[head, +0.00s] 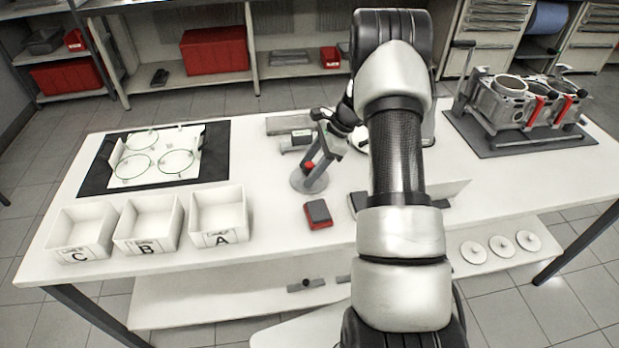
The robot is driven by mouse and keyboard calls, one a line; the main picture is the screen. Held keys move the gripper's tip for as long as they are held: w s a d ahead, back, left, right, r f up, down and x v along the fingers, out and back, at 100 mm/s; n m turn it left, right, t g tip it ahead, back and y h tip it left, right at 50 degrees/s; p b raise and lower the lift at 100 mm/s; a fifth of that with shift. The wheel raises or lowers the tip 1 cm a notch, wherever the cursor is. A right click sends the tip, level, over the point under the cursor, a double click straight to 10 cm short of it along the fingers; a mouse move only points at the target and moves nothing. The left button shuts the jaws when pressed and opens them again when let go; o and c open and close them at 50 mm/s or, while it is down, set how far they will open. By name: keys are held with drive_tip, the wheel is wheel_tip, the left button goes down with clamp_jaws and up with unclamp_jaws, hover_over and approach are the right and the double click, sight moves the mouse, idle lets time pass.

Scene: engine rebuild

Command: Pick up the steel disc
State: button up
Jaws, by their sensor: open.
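Three pale round discs with small centre knobs lie in a row on the lower shelf at the right: a left one (473,252), a middle one (501,245) and a right one (528,241). I cannot tell whether any of them is the steel disc. A grey round base (310,181) carries a small stand with a red part, on the table just left of my arm. My arm crosses the middle of the view and hides part of the table. Dark and white parts of my wrist show behind it, but my gripper's fingertips cannot be made out.
White bins C (84,250), B (149,246) and A (220,238) stand at the table's front left. A black-framed board (98,173) with clear rings lies behind them. A red-and-grey block (318,214) sits near the front edge. An engine block (506,107) stands at the right.

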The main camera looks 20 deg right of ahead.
clamp_jaws()
